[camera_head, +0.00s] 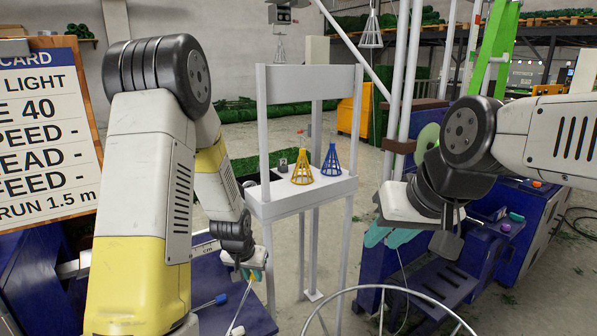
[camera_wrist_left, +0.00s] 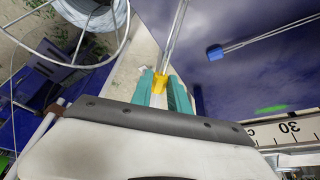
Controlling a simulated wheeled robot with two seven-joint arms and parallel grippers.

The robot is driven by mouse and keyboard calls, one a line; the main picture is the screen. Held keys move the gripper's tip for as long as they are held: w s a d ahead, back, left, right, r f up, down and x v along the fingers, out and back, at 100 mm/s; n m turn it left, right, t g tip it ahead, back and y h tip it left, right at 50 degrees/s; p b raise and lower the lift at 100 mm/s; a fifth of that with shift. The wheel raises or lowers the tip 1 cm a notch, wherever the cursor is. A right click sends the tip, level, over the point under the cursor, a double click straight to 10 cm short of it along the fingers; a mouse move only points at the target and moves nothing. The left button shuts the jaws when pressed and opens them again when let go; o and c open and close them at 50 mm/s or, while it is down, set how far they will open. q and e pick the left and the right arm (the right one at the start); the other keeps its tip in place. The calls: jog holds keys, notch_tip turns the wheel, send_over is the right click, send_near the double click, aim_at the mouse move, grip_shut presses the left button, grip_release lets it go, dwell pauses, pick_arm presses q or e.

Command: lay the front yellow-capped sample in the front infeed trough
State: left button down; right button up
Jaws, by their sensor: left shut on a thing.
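My left gripper (camera_head: 252,272) is shut on the yellow cap (camera_wrist_left: 161,82) of a wire sample, between its teal fingers in the left wrist view. The sample's thin wires (camera_wrist_left: 178,35) run away from the fingers; in the head view a thin strand (camera_head: 240,309) hangs below the gripper over a dark blue surface. A blue-capped sample (camera_head: 221,299) lies on that surface, and its cap also shows in the wrist view (camera_wrist_left: 215,53). My right gripper (camera_head: 388,237), with teal fingers, is at the right beside the blue machine; its opening is unclear. I cannot make out the front infeed trough for certain.
A white stand (camera_head: 262,209) holds a yellow cone cage (camera_head: 303,168) and a blue one (camera_head: 331,163) between my arms. A wire reel's rim (camera_head: 345,291) is at the bottom. A blue machine (camera_head: 541,222) stands at right, a sign board (camera_head: 48,130) at left.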

pick_arm(q)
jog(key=w+a+r, duration=0.1)
jog(key=w+r, duration=0.1)
jog(key=r, duration=0.6)
jog(key=w+a+r+m, duration=0.1)
jog(key=w+r, duration=0.1)
jog(key=r, duration=0.6)
jog(key=shift+h, duration=0.3)
